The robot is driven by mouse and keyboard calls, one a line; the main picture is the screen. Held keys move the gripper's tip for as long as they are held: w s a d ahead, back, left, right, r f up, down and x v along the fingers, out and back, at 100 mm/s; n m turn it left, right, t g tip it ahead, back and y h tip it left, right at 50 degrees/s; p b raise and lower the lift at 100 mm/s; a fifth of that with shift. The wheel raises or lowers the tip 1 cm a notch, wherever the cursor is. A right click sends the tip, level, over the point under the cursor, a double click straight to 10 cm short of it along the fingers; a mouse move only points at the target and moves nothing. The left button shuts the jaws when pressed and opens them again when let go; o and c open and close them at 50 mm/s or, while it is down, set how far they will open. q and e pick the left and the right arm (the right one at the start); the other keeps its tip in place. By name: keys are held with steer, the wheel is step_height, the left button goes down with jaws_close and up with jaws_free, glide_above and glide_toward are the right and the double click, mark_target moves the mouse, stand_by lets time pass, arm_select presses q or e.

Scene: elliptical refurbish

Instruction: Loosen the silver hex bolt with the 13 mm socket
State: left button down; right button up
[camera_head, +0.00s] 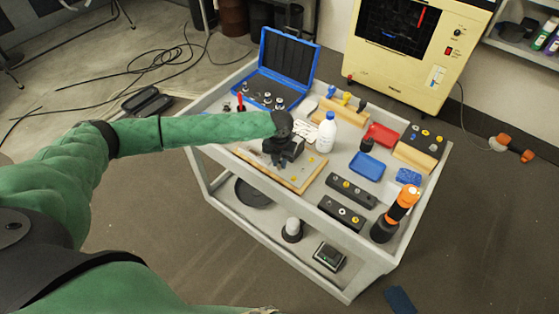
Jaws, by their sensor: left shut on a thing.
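My left gripper (283,155) reaches over a wooden-edged board (303,186) on the grey cart. It is shut on a dark object that its own dark body mostly hides, so I cannot tell what the object is. Small yellow and light parts lie on the board near the gripper. The silver hex bolt cannot be made out. An open blue case (287,60) behind the gripper holds several small silver sockets (268,98). Their sizes cannot be read. My right gripper is not in view.
The cart (330,225) also carries a white bottle (327,133), a blue tray (367,166), a red bin (382,134), dark holder blocks (352,190) and an upright orange-and-black power tool (402,204). A cream machine (420,45) stands behind. Cables (150,68) lie on the floor at left.

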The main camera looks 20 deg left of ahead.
arm_select(q)
steer(key=shift+m, duration=0.8)
steer(key=shift+f, duration=0.65)
stand_by(1.0)
stand_by(1.1)
steer(key=shift+p, duration=0.3)
